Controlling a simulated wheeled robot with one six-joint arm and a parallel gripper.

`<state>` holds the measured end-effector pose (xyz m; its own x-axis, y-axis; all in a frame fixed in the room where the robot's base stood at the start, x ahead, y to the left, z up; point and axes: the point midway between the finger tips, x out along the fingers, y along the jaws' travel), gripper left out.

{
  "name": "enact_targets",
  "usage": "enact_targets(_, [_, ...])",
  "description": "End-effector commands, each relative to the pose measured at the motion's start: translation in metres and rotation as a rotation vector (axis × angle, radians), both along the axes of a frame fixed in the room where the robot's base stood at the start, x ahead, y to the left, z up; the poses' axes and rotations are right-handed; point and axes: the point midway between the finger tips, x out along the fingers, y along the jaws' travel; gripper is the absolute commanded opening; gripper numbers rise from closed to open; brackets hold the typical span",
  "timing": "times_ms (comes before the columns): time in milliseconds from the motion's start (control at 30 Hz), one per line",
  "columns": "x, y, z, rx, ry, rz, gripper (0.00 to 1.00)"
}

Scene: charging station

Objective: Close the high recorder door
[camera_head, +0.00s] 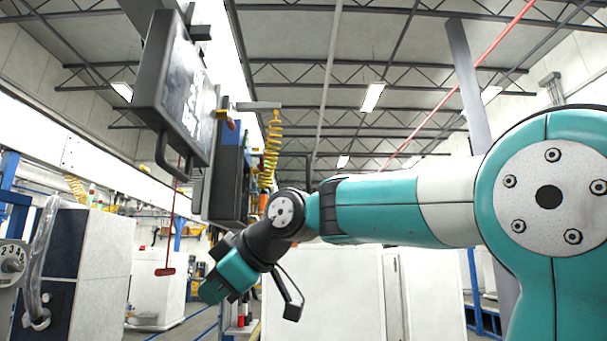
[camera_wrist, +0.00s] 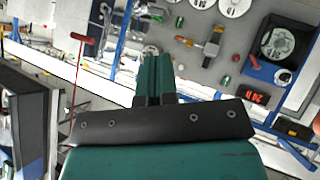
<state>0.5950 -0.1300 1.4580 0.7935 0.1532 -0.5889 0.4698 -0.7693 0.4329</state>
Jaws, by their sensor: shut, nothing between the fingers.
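A dark-framed door panel with a glassy, reflecting face (camera_head: 181,88) hangs at the upper left of the head view. It has a dark bar handle (camera_head: 166,160) at its lower edge and appears swung out from a dark and blue box (camera_head: 229,170) behind it. My gripper (camera_head: 212,290) is below the panel and the box, apart from both, pointing down and left. In the wrist view, my gripper's teal fingers (camera_wrist: 154,62) are together with nothing between them. A dark box-like thing (camera_wrist: 22,105) stands at the left there; I cannot tell whether it is the recorder.
A red T-shaped pull (camera_head: 165,271) hangs on a cord left of my gripper; it also shows in the wrist view (camera_wrist: 82,39). A yellow coiled hose (camera_head: 271,150) hangs beside the box. A grey cabinet (camera_head: 100,270) stands at the left. A red digital display (camera_wrist: 254,96) shows below.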

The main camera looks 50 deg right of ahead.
Motion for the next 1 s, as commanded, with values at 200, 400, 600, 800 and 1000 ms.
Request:
enact_targets(200, [-0.039, -0.127, 0.165, -0.567, -0.359, -0.179, 0.0])
enact_targets(400, [-0.086, -0.156, 0.241, -0.937, -0.422, -0.26, 0.0])
enact_targets(600, [-0.093, -0.16, 0.261, -1.03, -0.429, -0.273, 0.0])
enact_targets(800, [-0.074, -0.167, 0.263, -1.024, -0.429, -0.268, 0.0])
enact_targets(1000, [-0.036, -0.187, 0.261, -1.022, -0.424, -0.269, 0.0])
